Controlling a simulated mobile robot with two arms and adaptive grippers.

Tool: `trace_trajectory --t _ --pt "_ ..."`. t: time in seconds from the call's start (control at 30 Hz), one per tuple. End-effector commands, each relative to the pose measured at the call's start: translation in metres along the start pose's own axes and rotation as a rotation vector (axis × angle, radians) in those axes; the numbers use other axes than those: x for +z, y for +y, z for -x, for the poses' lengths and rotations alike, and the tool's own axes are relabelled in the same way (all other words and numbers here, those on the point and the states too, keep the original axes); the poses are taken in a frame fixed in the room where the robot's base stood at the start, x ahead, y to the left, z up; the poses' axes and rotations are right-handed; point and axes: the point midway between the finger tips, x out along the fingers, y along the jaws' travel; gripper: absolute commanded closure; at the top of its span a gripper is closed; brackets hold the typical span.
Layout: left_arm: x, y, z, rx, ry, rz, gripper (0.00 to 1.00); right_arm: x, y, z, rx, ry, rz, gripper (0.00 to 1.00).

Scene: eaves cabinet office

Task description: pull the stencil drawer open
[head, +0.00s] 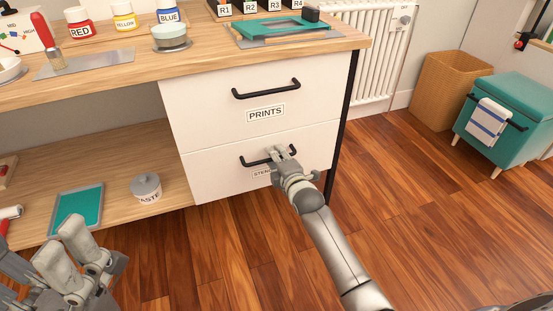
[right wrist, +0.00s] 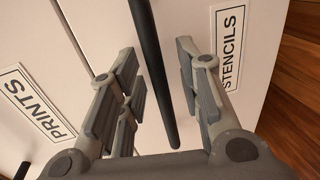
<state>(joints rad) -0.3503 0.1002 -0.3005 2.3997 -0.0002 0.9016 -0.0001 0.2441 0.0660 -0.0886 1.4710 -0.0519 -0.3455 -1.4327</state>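The stencil drawer (head: 222,184) is the lower white drawer under the desk, and its front is flush with the cabinet. Its label "STENCILS" (right wrist: 231,47) reads clearly in the right wrist view and is partly hidden by my arm in the head view. Its black bar handle (head: 253,162) runs between the parted fingers of my right gripper (head: 281,154). In the right wrist view the handle (right wrist: 157,75) has gaps on both sides, so the right gripper (right wrist: 160,95) is open around it. My left gripper (head: 88,262) is low at the left, away from the drawer; its finger gap is unclear.
The PRINTS drawer (head: 250,92) above is shut. A teal chest (head: 506,120) and a wooden bin (head: 449,86) stand at right. The floor before the drawer is clear except for my arm.

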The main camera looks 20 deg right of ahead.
Motion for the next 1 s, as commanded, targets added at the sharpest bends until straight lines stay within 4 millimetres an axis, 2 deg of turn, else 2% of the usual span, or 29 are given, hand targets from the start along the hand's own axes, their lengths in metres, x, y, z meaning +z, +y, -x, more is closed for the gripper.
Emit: trace_trajectory --t 0.1,0.3,0.37,0.77,1.0 --pt "0.0001 0.0001 -0.0001 0.000 0.000 0.000 0.21 -0.0001 0.0001 0.0001 0.000 0.000 0.000 0.69" --pt "0.0003 0.0002 0.0000 0.000 -0.001 0.000 0.21 -0.0001 0.0000 0.0002 0.000 0.000 0.000 0.94" --pt "0.0003 0.0002 0.0000 0.000 -0.001 0.000 0.21 -0.0001 -0.0001 0.0002 0.000 0.000 0.000 1.00" --pt "0.0003 0.0001 -0.0008 0.000 -0.002 0.001 0.21 -0.0001 -0.0004 0.0010 -0.001 0.000 0.000 1.00" --pt "-0.0011 0.0001 -0.0082 0.000 -0.003 0.000 0.21 -0.0001 -0.0006 0.0080 -0.002 0.000 0.001 1.00"
